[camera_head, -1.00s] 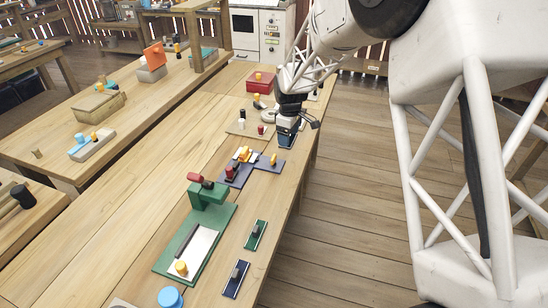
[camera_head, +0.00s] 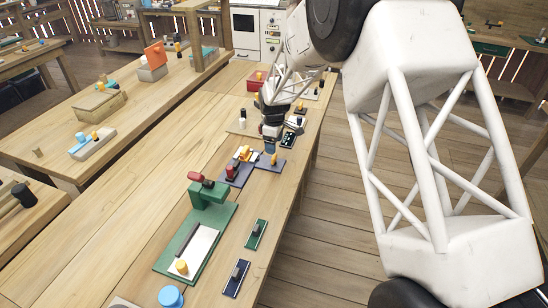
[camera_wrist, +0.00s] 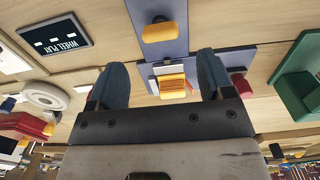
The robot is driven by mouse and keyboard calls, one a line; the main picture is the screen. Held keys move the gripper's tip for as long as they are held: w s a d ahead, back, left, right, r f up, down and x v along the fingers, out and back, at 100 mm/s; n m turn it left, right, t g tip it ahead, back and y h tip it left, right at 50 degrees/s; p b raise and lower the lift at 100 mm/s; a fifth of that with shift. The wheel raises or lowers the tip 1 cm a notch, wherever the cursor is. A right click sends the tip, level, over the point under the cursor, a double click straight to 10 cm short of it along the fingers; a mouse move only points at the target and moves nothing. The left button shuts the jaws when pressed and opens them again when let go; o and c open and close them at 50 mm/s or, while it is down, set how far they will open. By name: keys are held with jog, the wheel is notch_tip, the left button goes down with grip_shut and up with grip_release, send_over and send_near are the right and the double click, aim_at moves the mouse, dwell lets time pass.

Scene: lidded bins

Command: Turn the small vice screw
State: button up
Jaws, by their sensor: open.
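A blue-grey plate (camera_head: 236,174) on the bench carries a yellow ridged part (camera_head: 247,153), a dark red knob (camera_head: 232,171) and a yellow peg (camera_head: 274,159). I cannot tell for sure which of these is the small vice screw. My gripper (camera_head: 270,147) is open and empty, pointing down over the right part of this plate, close behind the yellow peg. In the wrist view, the yellow ridged part (camera_wrist: 173,86) shows between the spread blue fingers, apart from them. The yellow peg (camera_wrist: 158,31) lies above it in that picture and the dark red knob (camera_wrist: 241,86) to the right.
A green vice-like fixture (camera_head: 208,194) with a red handle stands nearer on the bench. Small green (camera_head: 256,234) and navy (camera_head: 235,278) panels lie along the right edge. A dark lettered panel (camera_wrist: 53,34) and a red box (camera_head: 254,82) are farther back.

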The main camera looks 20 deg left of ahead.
aim_at(274, 157)
jog(key=shift+f, duration=3.55)
jog(key=shift+c, duration=0.4)
jog(key=c, duration=0.8)
jog(key=shift+c, duration=0.2)
